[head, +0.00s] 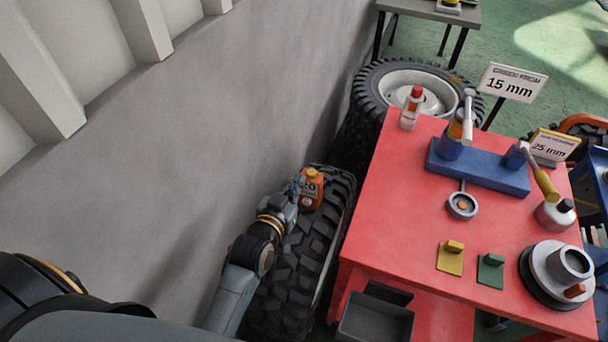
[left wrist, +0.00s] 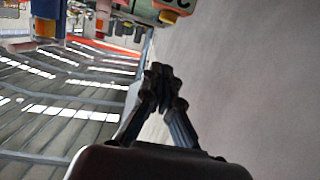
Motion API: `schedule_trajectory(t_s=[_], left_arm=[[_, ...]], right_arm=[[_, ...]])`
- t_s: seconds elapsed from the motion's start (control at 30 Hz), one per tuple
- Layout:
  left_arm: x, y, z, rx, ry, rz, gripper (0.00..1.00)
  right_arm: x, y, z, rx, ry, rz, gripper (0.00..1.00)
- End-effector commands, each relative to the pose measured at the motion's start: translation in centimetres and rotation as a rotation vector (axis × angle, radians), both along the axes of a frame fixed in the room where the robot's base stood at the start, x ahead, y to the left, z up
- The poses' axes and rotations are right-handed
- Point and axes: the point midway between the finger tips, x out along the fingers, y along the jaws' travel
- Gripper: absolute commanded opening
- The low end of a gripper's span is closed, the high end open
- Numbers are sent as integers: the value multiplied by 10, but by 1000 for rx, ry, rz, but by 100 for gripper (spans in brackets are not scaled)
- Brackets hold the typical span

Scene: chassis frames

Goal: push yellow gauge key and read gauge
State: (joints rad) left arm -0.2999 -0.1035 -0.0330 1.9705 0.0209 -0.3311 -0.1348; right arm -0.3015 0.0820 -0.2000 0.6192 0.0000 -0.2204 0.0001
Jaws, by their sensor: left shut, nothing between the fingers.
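An orange gauge (head: 312,192) with a yellow key (head: 311,172) on top sits at the upper end of the near black tyre (head: 295,255) in the head view. Its display is too small to read. My left gripper (head: 298,183) is shut and empty just left of the gauge; I cannot tell whether it touches. In the left wrist view the closed fingers (left wrist: 160,72) point up toward a partly cut-off body with a yellow part (left wrist: 168,17), which seems to be the gauge and its key. A gap shows between them there. My right gripper is not in view.
A grey wall (head: 220,150) runs close along the left. A red table (head: 390,210) on the right carries a blue tool block (head: 480,172), a grey round part (head: 553,270) and small yellow and green blocks. A second tyre (head: 375,90) lies behind.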

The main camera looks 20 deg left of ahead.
Motion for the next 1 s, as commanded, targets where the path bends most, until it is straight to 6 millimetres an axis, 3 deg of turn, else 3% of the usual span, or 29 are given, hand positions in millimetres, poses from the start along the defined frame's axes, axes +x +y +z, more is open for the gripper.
schedule_trajectory(t_s=[0.23,1.0], left_arm=[[-20,0,5,0,-1,-1,0],[-20,0,6,0,-2,0,0]], right_arm=[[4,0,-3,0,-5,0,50],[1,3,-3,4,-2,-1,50]])
